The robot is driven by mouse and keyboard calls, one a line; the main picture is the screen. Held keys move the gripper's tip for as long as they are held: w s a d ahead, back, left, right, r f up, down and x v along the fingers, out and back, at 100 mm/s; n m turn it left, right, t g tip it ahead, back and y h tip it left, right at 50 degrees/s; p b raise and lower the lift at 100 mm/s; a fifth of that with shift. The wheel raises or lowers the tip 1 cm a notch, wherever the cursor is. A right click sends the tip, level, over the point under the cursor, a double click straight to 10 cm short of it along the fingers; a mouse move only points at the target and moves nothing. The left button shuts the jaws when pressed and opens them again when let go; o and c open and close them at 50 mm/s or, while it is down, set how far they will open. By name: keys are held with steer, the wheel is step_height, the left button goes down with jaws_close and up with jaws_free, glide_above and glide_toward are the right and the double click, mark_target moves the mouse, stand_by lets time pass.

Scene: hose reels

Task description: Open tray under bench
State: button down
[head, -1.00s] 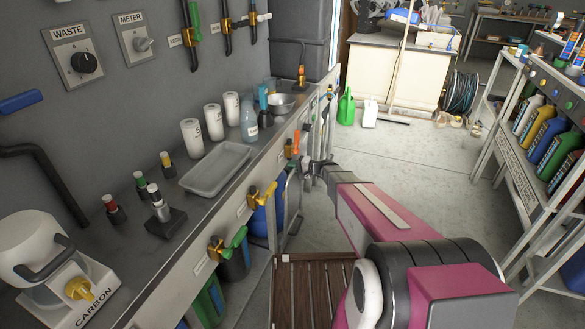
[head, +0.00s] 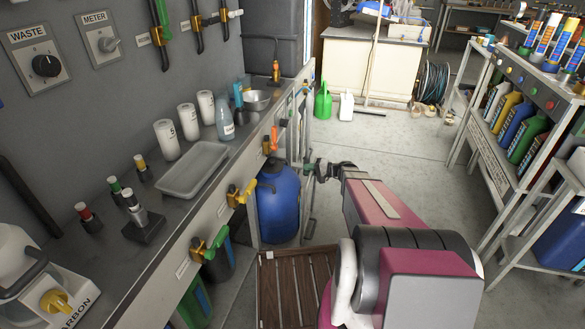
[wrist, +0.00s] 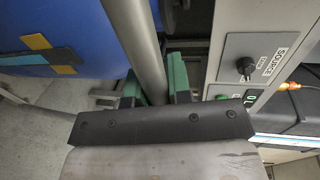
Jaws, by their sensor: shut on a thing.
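My gripper (head: 309,168) is beside the bench front in the head view, right of a blue drum (head: 278,203). In the wrist view my gripper (wrist: 155,88) has its green fingers on both sides of a grey round bar (wrist: 138,40) and is shut on it. The bar also shows as a thin upright (head: 310,205) beside the drum. The drum stands at the front of the bench (head: 150,257), its side plainly visible. It also fills the upper left of the wrist view (wrist: 60,35). The tray's own floor under the drum cannot be made out.
A slatted wooden platform (head: 297,285) lies on the floor in front of the bench. Dark and green bins (head: 219,262) stand under the bench. A shelf (head: 540,100) with bottles is at the right. The floor beyond my arm (head: 410,160) is clear.

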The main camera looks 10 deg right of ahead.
steer(key=f+v, duration=0.2)
steer(key=v, duration=0.8)
steer(key=f+v, duration=0.2)
steer(key=v, duration=0.8)
steer(key=shift+s+d, duration=0.2)
steer(key=shift+d, duration=0.25)
steer(key=shift+r, duration=0.1)
steer(key=c, duration=1.1)
jaws_free()
steer(key=shift+o, duration=0.2)
steer(key=v, duration=1)
steer(key=shift+d, duration=0.4)
steer(key=shift+s, duration=0.1)
